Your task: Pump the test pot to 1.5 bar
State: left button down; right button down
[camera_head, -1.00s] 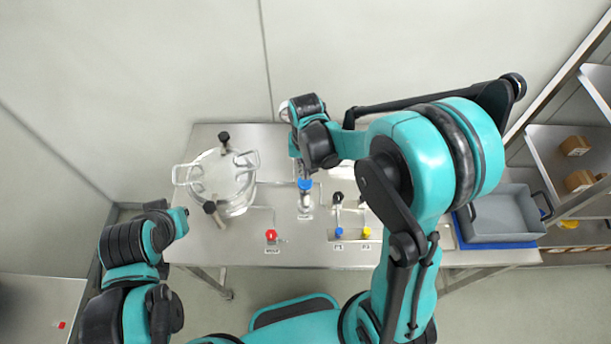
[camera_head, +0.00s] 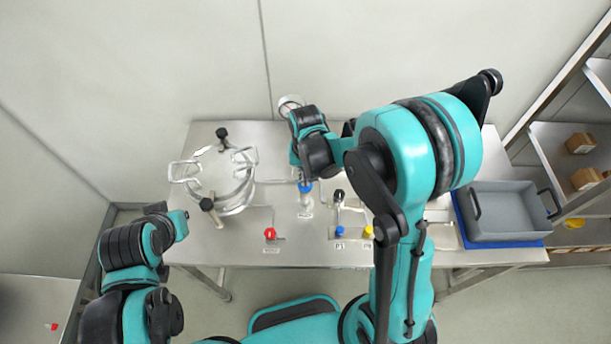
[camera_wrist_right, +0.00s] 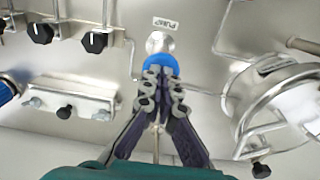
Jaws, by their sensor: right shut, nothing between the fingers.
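The test pot (camera_head: 236,205) is a clear-looking round vessel with black clamp knobs and wire handles, at the left of the steel bench. The pump has a blue top (camera_head: 305,186) and a pale body (camera_head: 306,204) right of the pot. In the right wrist view the blue top (camera_wrist_right: 160,62) shows by the PUMP label. My right gripper (camera_wrist_right: 161,76) is shut and empty, its fingertips overlapping the near edge of the blue top; I cannot tell whether they touch. In the head view my wrist hides its fingers. My left arm is folded at the left, its gripper not visible.
A red knob (camera_head: 270,233) is at the bench's front edge. A blue knob (camera_head: 340,231), a yellow knob (camera_head: 368,232) and a black knob (camera_head: 338,193) stand right of the pump. A grey tray (camera_head: 505,237) is at the right end. A round disc (camera_head: 290,102) shows behind my wrist.

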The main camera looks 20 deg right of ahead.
jog(key=shift+f, duration=0.45)
jog(key=shift+s+r, duration=0.1)
jog(key=shift+s, duration=0.05)
pick_arm(q)
jog(key=shift+f, duration=0.3)
